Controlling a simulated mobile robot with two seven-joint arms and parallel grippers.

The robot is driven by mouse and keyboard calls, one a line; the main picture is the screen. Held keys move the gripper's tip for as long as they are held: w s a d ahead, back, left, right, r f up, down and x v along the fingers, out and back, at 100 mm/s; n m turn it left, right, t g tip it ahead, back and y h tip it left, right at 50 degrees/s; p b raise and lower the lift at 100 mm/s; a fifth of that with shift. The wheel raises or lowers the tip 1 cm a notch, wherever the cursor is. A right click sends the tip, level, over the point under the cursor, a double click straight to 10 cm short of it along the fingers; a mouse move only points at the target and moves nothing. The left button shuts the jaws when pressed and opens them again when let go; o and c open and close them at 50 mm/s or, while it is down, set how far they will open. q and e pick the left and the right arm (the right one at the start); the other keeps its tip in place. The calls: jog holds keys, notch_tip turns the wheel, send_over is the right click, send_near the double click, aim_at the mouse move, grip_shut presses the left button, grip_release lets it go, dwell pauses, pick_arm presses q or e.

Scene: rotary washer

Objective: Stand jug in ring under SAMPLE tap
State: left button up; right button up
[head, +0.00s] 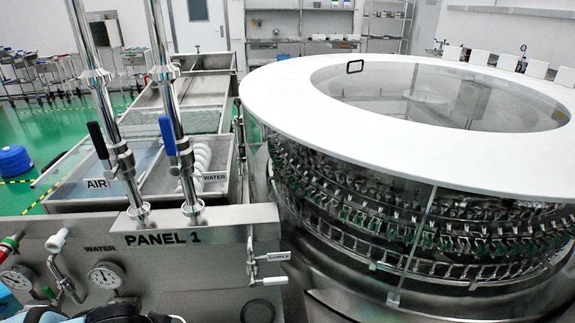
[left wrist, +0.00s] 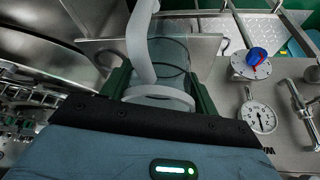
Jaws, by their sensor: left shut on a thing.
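My left gripper (left wrist: 161,82) is shut on the jug (left wrist: 172,58), a clear, see-through vessel with a pale handle and a pale band, in the left wrist view. The green fingers lie on both sides of it. In the head view only dark parts, probably of my left arm, show at the bottom edge, and the jug cannot be made out clearly. The SAMPLE tap (head: 252,262) stands on the right of the steel panel with its label beside it. A dark ring (head: 257,311) shows below it, partly cut off by the bottom edge. My right gripper is out of view.
The large round washer (head: 400,190) with its white top stands close to the right of the panel. Gauges (head: 104,277) and tap handles stick out at the left. A steel sink lies behind.

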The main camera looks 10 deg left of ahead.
pick_arm(q)
jog(key=w+d+r, duration=0.6)
jog(key=d+r, duration=0.2)
jog(key=r, duration=0.3)
jog(key=shift+w, duration=0.15)
jog(key=shift+f, duration=0.15)
dwell(0.5)
jog(key=s+f, duration=0.3)
jog(key=f, duration=1)
jog(key=shift+s+f, duration=0.35)
jog(key=shift+a, duration=0.15)
